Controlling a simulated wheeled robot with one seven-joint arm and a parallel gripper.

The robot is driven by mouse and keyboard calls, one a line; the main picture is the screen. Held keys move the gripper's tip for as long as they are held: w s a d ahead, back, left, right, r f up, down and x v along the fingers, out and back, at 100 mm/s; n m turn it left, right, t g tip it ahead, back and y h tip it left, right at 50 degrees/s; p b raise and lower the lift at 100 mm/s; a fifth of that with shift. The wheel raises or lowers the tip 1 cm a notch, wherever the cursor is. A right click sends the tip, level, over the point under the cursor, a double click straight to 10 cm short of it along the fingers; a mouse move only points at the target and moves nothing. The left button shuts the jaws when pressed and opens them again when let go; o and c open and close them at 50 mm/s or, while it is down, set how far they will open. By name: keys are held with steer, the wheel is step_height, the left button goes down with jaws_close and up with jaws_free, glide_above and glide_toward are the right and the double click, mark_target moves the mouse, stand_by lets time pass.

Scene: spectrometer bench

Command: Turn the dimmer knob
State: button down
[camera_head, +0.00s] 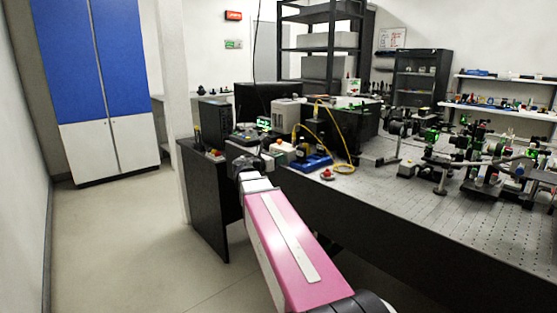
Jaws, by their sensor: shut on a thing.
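My pink arm reaches forward to the near left end of the bench. My gripper (262,158) is small and dark at the arm's far end, among the equipment there. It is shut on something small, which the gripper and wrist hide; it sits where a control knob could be. The dimmer knob itself cannot be made out separately.
A dark cabinet (205,200) stands left of my arm. A perforated optical table (430,205) with several optics mounts lies to the right. A blue tray (312,163), a yellow cable (345,169) and a red button (327,174) lie right of my gripper. Floor is clear at left.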

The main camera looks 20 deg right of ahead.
steer(key=shift+s+m, duration=0.1)
steer(key=shift+m, duration=4.7)
steer(key=c, duration=1.1)
jaws_free()
steer(key=shift+f, duration=0.1)
